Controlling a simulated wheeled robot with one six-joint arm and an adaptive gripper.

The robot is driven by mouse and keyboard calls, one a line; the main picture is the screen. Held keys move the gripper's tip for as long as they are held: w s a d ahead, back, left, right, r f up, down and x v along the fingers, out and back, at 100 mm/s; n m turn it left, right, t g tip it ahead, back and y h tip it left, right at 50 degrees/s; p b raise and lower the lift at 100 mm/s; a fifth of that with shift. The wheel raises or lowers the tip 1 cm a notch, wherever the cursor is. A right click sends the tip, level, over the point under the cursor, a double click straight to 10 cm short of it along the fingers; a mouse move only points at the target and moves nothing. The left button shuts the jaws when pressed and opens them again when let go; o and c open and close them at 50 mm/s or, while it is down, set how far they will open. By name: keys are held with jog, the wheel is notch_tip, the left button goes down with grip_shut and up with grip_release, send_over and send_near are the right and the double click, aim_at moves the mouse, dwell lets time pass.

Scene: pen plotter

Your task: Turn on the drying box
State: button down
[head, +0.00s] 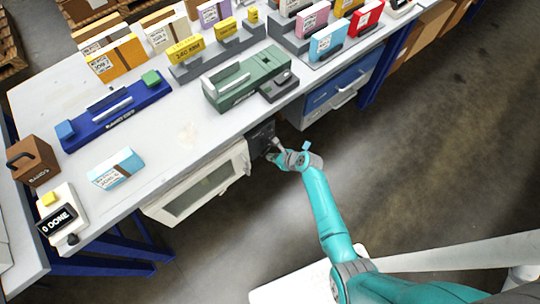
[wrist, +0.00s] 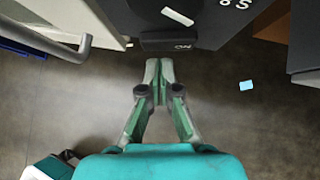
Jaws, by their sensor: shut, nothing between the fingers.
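The drying box (head: 195,187) hangs under the table's front edge in the head view. It is white, with a dark window in its door and a dark panel (head: 262,133) at its right end. In the wrist view the panel (wrist: 230,22) fills the top. It bears a pale bar (wrist: 178,16) and a dark block (wrist: 168,42) with a small label that seems to read ON. My gripper (wrist: 159,62) is shut and empty, its tips just below the block. I cannot tell whether they touch it. In the head view my gripper (head: 275,147) is in front of the panel.
The door's grey handle (wrist: 60,42) sticks out at left in the wrist view. Blue drawers (head: 340,85) are right of the box. The table (head: 180,137) bears a green device (head: 245,82), a blue rack (head: 115,112) and several cartons.

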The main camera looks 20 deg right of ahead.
jog(key=shift+w+a, duration=0.25)
jog(key=shift+w, duration=0.2)
